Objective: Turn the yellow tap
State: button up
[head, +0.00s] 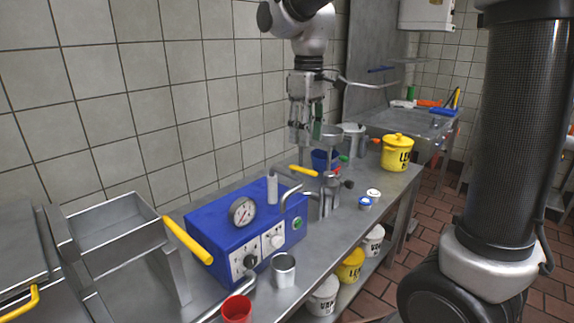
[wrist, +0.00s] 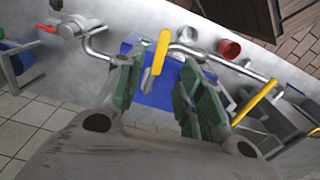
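A short yellow tap handle (head: 303,170) sits on the metal pipework behind the blue box, in the middle of the head view. In the wrist view the yellow tap handle (wrist: 158,52) appears beyond and between my fingertips. My gripper (head: 303,138) points down above this handle and looks apart from it. The wrist view shows my gripper (wrist: 164,72) with its two green-padded fingers spread and nothing held. A second, longer yellow handle (head: 187,240) slants beside the metal hopper at left; it also shows in the wrist view (wrist: 255,103).
The blue box (head: 218,225) with a gauge (head: 242,211) stands on the steel bench. A steel cup (head: 284,270) and red cup (head: 236,309) are in front. A metal funnel (head: 331,133) rises close to my gripper. A yellow pot (head: 397,153) stands farther back.

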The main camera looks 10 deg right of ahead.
aim_at(306, 170)
jog(key=shift+s+f, duration=0.2)
jog(key=shift+f, duration=0.05)
notch_tip(306, 170, down, 7)
jog(key=shift+d+f, duration=0.1)
jog(key=shift+f, duration=0.1)
jog(key=shift+c, duration=0.3)
grip_shut()
